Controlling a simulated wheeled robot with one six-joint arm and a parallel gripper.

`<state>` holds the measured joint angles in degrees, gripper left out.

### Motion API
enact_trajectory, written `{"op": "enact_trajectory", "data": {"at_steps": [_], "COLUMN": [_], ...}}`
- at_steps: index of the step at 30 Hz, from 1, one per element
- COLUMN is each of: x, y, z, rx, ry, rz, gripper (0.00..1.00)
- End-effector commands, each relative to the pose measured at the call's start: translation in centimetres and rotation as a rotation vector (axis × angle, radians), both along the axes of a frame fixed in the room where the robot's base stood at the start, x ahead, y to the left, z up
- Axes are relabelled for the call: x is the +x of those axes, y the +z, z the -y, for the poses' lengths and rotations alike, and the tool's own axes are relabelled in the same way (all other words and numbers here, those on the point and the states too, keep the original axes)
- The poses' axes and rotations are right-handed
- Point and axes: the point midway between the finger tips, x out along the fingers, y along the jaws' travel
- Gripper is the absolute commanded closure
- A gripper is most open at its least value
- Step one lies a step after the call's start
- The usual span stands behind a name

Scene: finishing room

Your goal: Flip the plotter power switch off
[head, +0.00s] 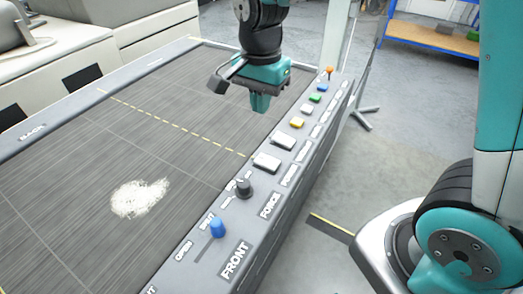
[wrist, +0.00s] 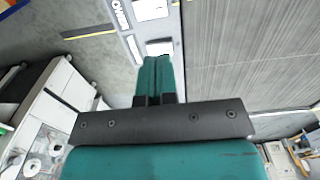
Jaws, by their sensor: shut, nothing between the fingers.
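The plotter (head: 180,120) has a dark, ribbed bed and a grey control strip along its right side. At the far end of the strip stands a small lever with an orange tip (head: 329,70), which may be the power switch; its label is too small to read. My gripper (head: 260,105) hangs above the bed, left of the strip's far half, pointing down, apart from the lever. Its teal fingers are together and empty, as the wrist view (wrist: 161,62) also shows. The lever does not show in the wrist view.
Along the strip are a blue slider (head: 218,228), a black knob (head: 243,188), white buttons (head: 267,162) and several small coloured buttons. A white powdery patch (head: 140,198) lies on the bed. Grey floor (head: 400,130) is open to the right; a blue-edged shelf (head: 435,37) stands behind.

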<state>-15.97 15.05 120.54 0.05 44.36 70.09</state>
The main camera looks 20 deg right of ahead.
Motion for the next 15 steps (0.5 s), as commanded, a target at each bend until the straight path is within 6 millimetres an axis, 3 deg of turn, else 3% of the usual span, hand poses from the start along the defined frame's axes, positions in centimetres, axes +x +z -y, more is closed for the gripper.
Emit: {"op": "enact_trajectory", "data": {"at_steps": [5, 15], "x": [-0.1, -0.2], "y": [-1.3, -8.2], "z": [0.0, 0.0], "rx": [-0.001, -0.001], "ry": [0.001, 0.002], "rz": [-0.005, -0.009], "gripper": [1.00, 1.00]}}
